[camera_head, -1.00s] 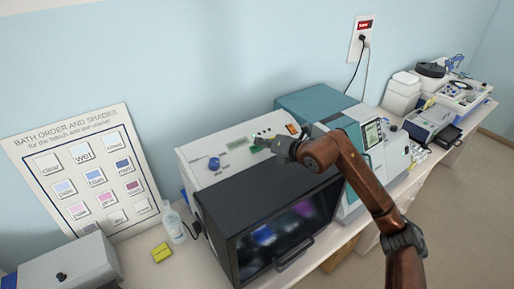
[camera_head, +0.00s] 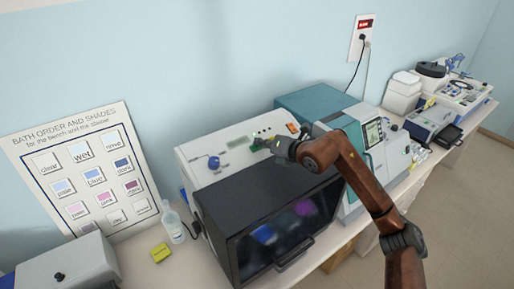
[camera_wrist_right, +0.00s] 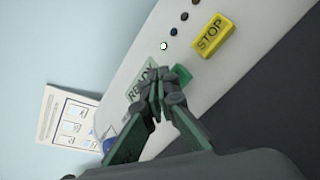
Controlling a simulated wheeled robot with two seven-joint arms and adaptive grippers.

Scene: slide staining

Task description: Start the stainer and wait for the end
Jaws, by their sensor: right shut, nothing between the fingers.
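The stainer (camera_head: 262,225) stands on the bench, with a dark front box and a pale control panel (camera_head: 200,172) behind it. In the right wrist view the panel (camera_wrist_right: 215,80) carries a display (camera_wrist_right: 141,86) reading READY, a yellow STOP button (camera_wrist_right: 211,35), a green button (camera_wrist_right: 184,75), and a lit whitish-green lamp (camera_wrist_right: 164,46) in a row of dark ones. My right gripper (camera_wrist_right: 161,82) is shut and empty, its fingertips over the panel between display and green button, partly covering both. I cannot tell whether they touch. The right gripper (camera_head: 268,143) also shows in the head view. My left gripper is out of view.
A blue knob (camera_head: 214,162) is on the panel. A bottle (camera_head: 173,225) and a yellow block (camera_head: 160,252) stand left of the stainer. A teal-and-white machine (camera_head: 350,150) stands close on its right. A bath order chart (camera_head: 40,150) leans on the wall.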

